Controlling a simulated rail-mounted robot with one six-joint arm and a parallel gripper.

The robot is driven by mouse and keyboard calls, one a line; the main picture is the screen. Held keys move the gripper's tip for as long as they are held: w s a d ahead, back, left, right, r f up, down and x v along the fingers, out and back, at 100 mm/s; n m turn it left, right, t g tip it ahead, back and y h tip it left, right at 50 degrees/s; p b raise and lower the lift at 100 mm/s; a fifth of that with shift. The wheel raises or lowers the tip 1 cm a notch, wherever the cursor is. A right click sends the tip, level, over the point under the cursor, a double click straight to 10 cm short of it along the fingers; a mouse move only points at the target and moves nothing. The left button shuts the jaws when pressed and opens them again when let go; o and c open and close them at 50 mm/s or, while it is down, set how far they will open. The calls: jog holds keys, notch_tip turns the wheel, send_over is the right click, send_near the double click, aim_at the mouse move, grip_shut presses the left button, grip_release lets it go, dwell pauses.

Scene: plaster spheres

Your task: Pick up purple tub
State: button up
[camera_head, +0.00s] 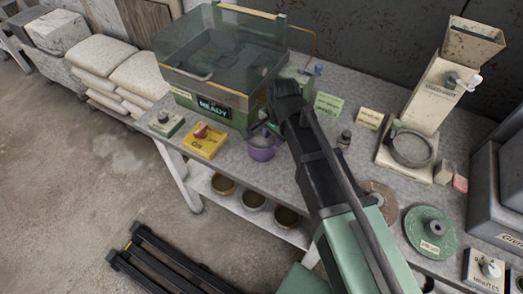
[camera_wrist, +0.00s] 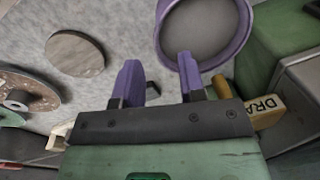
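The purple tub (camera_head: 262,150) stands on the grey bench, just right of the yellow box. In the wrist view the tub (camera_wrist: 161,28) shows at the top right as a purple ring around a grey inside. My gripper (camera_head: 272,112) is at the tub in the head view, where its fingers are hard to make out. In the wrist view my gripper (camera_wrist: 160,72) has its two purple-faced fingers apart, with nothing between them. The right fingertip overlaps the tub's lower left rim in the picture. I cannot tell whether they touch.
The yellow box (camera_head: 204,141) with a red knob and the green machine (camera_head: 225,102) marked READY stand left of and behind the tub. A stand with a ring (camera_head: 412,149) and a green disc (camera_head: 431,232) are to the right. Brown pots (camera_head: 253,199) sit on the shelf below.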

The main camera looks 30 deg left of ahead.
aim_at(273, 150)
jog(key=f+b, duration=0.4)
jog(key=f, duration=0.1)
jog(key=f+b, duration=0.2)
jog(key=f, duration=0.1)
jog(key=shift+w+a, duration=0.1)
jog(key=shift+a, duration=0.2)
jog(key=shift+r, duration=0.25)
grip_shut()
